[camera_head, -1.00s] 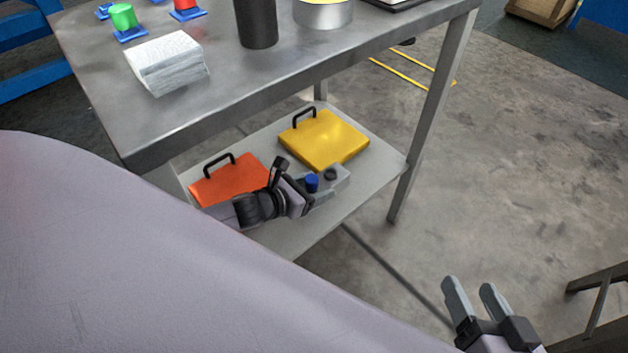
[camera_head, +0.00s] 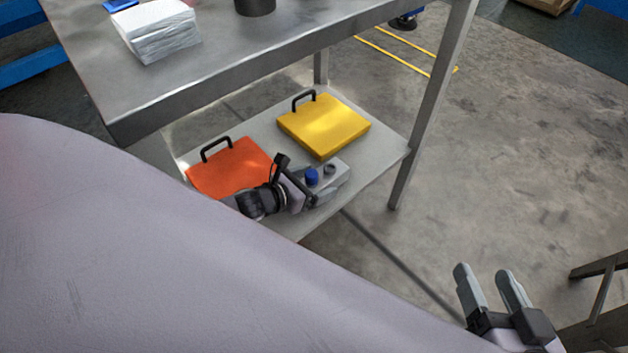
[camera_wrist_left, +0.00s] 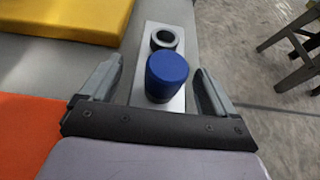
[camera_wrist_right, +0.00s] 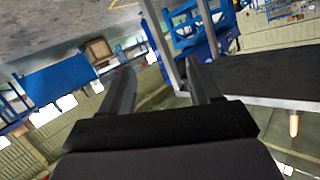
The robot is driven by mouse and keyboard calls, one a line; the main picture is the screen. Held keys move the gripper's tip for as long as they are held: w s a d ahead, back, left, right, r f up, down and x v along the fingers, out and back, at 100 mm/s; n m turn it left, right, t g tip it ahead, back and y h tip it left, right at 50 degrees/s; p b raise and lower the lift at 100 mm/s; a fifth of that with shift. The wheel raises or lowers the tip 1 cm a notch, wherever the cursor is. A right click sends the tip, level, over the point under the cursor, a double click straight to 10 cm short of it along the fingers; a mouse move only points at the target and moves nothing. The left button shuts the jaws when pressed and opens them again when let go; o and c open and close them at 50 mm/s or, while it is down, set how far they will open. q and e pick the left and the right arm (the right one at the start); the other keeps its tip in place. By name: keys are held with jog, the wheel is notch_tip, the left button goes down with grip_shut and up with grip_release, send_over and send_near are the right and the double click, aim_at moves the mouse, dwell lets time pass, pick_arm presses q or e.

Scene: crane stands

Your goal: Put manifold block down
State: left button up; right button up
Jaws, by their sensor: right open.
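The manifold block (camera_head: 336,182), grey with a blue cap and a dark round port, appears to sit on the lower shelf (camera_head: 262,128) of the metal table, near its front edge. In the left wrist view the block (camera_wrist_left: 143,70) lies between the fingers of my left gripper (camera_wrist_left: 158,76). The fingers are spread, with a visible gap on each side of the block. In the head view my left gripper (camera_head: 312,188) is at the block's near end and hides part of it. My right gripper (camera_head: 492,288) is open and empty, over the floor at lower right.
An orange case (camera_head: 232,168) lies left of the block, close to my left wrist. A yellow case (camera_head: 324,125) lies behind it. The tabletop (camera_head: 200,85) overhangs above, with a white stack (camera_head: 158,32). A table leg (camera_head: 428,115) stands right of the shelf.

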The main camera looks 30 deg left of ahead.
pick_arm(q)
jog(key=shift+r, duration=0.2)
jog(key=shift+s+a+r+p, duration=0.1)
jog(key=shift+s+p, duration=0.2)
jog(key=shift+p, duration=0.05)
jog(key=p+v, duration=0.2)
jog(key=v, duration=0.3)
jog(key=shift+s+r, duration=0.15)
jog(key=p+v, duration=0.1)
jog(key=v, duration=0.3)
jog(key=shift+s+a+p, duration=0.15)
jog(key=shift+s+p, duration=0.1)
jog(key=shift+p, duration=0.15)
jog(key=shift+s+a+r, duration=0.2)
jog(key=shift+s+r, duration=0.1)
jog(key=shift+s, duration=0.25)
pick_arm(e)
jog(key=shift+r+m+g+h, duration=0.3)
jog(key=shift+r+g, duration=0.05)
jog(key=shift+g, duration=0.15)
jog(key=shift+s+d+f, duration=0.1)
jog(key=shift+s+f, duration=0.1)
